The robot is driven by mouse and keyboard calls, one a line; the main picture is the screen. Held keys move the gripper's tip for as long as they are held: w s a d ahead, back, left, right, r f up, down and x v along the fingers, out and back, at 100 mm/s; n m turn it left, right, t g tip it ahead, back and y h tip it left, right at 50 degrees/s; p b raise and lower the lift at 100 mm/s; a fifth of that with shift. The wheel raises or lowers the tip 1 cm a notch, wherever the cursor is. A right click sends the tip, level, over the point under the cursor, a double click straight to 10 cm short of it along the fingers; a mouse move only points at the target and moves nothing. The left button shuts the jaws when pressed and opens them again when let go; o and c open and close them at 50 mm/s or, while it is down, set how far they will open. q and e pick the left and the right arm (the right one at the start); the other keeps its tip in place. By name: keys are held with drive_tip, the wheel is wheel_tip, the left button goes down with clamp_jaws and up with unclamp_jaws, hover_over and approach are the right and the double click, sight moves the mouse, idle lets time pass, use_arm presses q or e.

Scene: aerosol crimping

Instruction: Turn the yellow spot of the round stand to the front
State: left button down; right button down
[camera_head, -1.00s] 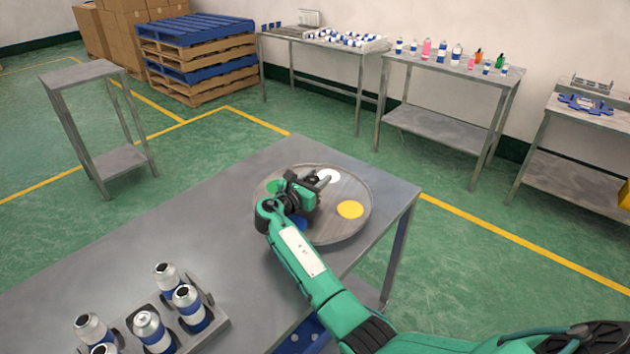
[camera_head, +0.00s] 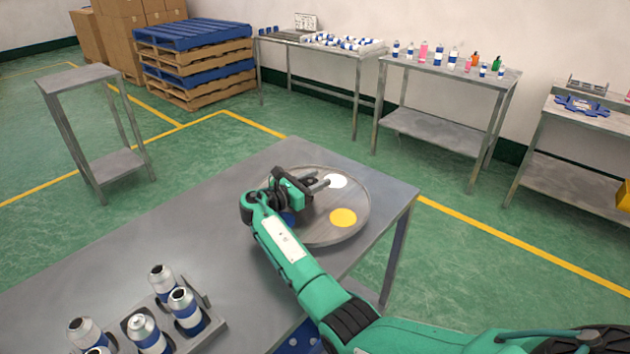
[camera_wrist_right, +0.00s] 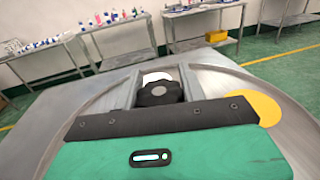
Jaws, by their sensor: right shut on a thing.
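The round stand (camera_head: 345,195) is a grey disc on the metal table. Its yellow spot (camera_head: 343,218) is at the front right of the disc, and its white spot (camera_head: 337,181) is at the back right. A blue spot (camera_head: 289,218) shows partly beside my arm. My right gripper (camera_head: 321,186) is over the disc, shut on a dark knob (camera_wrist_right: 158,93) at its middle. In the right wrist view the yellow spot (camera_wrist_right: 262,106) lies right of the gripper, and the white spot shows behind the knob. My left gripper is not in view.
A rack (camera_head: 215,334) of several silver and blue cans stands at the table's front left. The table top (camera_head: 180,225) between rack and stand is clear. Side tables with bottles (camera_head: 430,127) stand along the back wall, beyond open floor.

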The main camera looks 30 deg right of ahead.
drive_tip(key=c, duration=0.8)
unclamp_jaws()
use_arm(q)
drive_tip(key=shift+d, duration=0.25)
use_arm(e)
drive_tip(key=shift+s+a+f, duration=0.1)
drive_tip(key=shift+a+f, duration=0.05)
drive_tip(key=shift+a, duration=0.4)
drive_tip(key=b+v, duration=0.2)
drive_tip(key=v, duration=0.9)
drive_tip(key=shift+a, duration=0.2)
drive_tip(key=shift+s+a, duration=0.15)
drive_tip(key=shift+a, duration=0.5)
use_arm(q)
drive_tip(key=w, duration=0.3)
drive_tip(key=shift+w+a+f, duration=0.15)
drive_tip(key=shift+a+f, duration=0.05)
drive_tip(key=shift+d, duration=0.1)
